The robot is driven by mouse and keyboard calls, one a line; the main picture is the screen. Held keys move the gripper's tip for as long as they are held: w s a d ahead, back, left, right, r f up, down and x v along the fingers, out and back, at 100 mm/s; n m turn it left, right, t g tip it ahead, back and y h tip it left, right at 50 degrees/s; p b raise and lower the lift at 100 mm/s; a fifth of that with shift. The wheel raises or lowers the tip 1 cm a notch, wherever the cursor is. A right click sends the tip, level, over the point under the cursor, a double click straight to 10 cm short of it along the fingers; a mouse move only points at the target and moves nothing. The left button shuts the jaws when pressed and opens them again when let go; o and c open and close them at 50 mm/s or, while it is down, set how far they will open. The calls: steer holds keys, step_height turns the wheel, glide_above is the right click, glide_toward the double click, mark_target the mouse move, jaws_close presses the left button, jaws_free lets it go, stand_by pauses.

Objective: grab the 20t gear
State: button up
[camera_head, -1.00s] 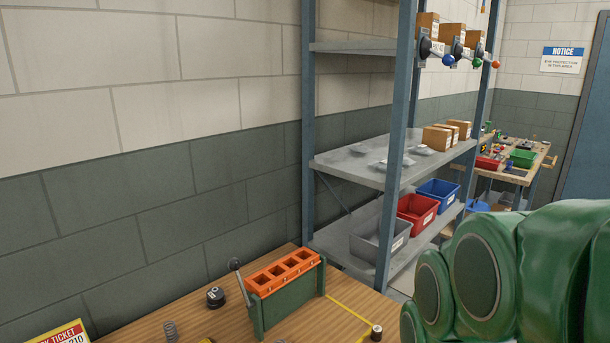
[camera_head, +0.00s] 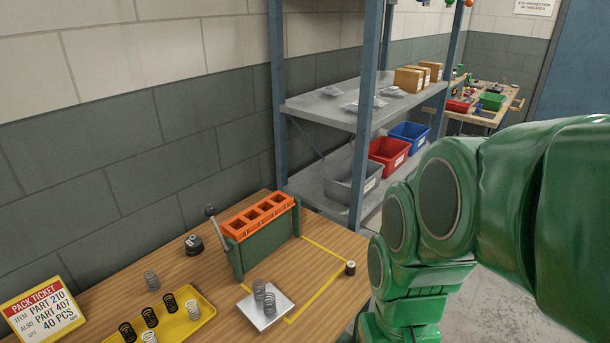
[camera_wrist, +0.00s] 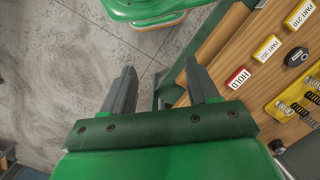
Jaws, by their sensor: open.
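I cannot make out a 20t gear in either view. My gripper (camera_wrist: 163,84) shows in the wrist view with its two dark fingers apart and nothing between them. It hangs over the grey floor (camera_wrist: 70,50), left of the wooden bench edge. In the head view my green arm fills the right side, and the gripper's fingers cannot be seen there. Small parts lie on a far workbench (camera_head: 478,117), too small to tell apart.
The near bench (camera_head: 110,300) holds an orange-topped green fixture (camera_head: 262,238), a yellow tray (camera_head: 195,325) of springs, a metal plate (camera_head: 257,320) with springs, and a pack ticket (camera_head: 42,308). A shelf rack (camera_head: 325,110) with bins (camera_head: 390,155) stands behind. Floor is open at the right.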

steer(key=w+a+f+m+y, duration=0.1)
steer(key=w+a+m+y, duration=0.2)
steer(key=w, duration=0.3)
steer(key=w+a+f+m+y, duration=0.2)
steer(key=w+a, duration=0.1)
steer(key=w, duration=0.3)
steer(key=m+t+y, duration=0.5)
steer(key=m, duration=0.7)
glide_above(354, 265)
steer(key=s+a, duration=0.4)
steer(key=s, duration=0.4)
step_height(354, 265, down, 7)
steer(key=w+d+f+m+t, duration=0.1)
steer(key=d+f+m, duration=0.1)
steer(key=d, duration=0.1)
steer(key=w+d+f+m+t, duration=0.1)
steer(key=w+d+f+m, duration=0.1)
steer(key=d, duration=0.1)
steer(key=w+d+f+m+t, duration=0.1)
steer(key=w+d+f+m, duration=0.1)
steer(key=d+m, duration=0.1)
steer(key=shift+d+f+t, duration=0.1)
steer(key=shift+f+t, duration=0.05)
steer(key=shift+t, duration=0.15)
steer(key=shift+x, duration=3.9)
steer(key=shift+s, duration=0.1)
jaws_close()
